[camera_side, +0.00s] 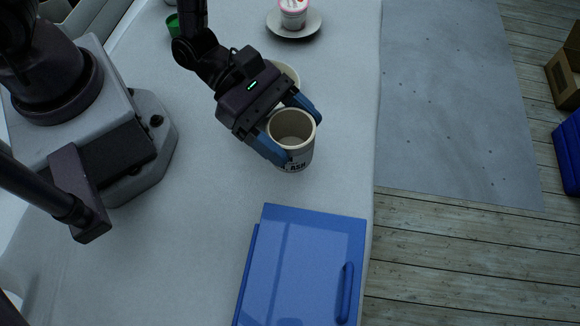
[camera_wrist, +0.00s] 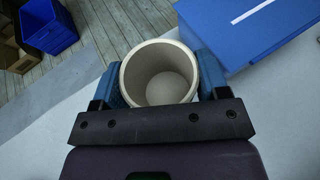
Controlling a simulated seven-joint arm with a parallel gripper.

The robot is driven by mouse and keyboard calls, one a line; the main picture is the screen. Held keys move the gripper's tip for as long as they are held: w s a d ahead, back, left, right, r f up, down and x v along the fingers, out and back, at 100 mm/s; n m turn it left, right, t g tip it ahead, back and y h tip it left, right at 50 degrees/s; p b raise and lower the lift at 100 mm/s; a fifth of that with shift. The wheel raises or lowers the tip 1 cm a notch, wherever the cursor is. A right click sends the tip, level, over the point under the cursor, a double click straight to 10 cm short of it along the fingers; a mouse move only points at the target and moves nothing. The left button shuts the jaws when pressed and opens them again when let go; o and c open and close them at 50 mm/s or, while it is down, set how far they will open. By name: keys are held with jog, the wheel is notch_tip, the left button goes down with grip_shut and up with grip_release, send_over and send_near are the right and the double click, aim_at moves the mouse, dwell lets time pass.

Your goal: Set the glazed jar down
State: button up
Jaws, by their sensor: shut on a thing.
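The glazed jar (camera_side: 293,148) is a cream, open-topped pot with dark lettering on its side. It is upright and looks empty inside. My gripper (camera_side: 293,128) is shut on it, with one blue finger on each side. In the wrist view the jar (camera_wrist: 160,74) sits between the two blue fingers of my gripper (camera_wrist: 160,85), and its bare inner floor shows. The jar is over the pale table (camera_side: 200,220). I cannot tell whether its base touches the table.
A blue lidded box (camera_side: 300,265) with a handle lies in front of the jar. A pale bowl-like thing (camera_side: 287,70) is partly hidden behind my gripper. A plate (camera_side: 303,33) holding a pink-rimmed cup (camera_side: 292,12) and a green item (camera_side: 173,25) stand farther back. The table's right edge is close.

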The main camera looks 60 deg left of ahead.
aim_at(291, 142)
jog(key=shift+f, duration=3.9)
jog(key=shift+f, duration=0.15)
jog(key=o, duration=1)
